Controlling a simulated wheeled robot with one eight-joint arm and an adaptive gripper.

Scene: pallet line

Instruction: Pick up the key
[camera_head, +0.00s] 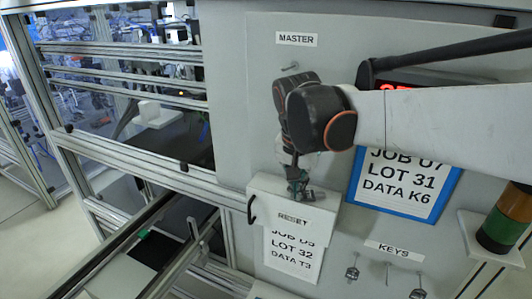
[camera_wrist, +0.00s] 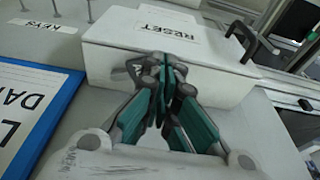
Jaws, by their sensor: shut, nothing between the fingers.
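Below the KEYS label (camera_head: 393,249) are three pegs in the head view. A small grey key (camera_head: 352,272) hangs at the left one, and another key (camera_head: 417,293) hangs at the right one near the bottom edge. The middle peg (camera_head: 388,268) looks bare. My gripper (camera_head: 298,192) is shut and empty, in front of the white RESET box (camera_head: 265,195), up and left of the keys. In the wrist view my gripper (camera_wrist: 163,68) has its fingers together before the box (camera_wrist: 110,35); whether they touch it is unclear.
A peg (camera_head: 290,66) under the MASTER label (camera_head: 297,39) looks bare. A blue-framed job sign (camera_head: 345,190) hangs right of the box. A paper sheet (camera_head: 292,262) hangs below the box. A stack light (camera_head: 508,215) stands at the right.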

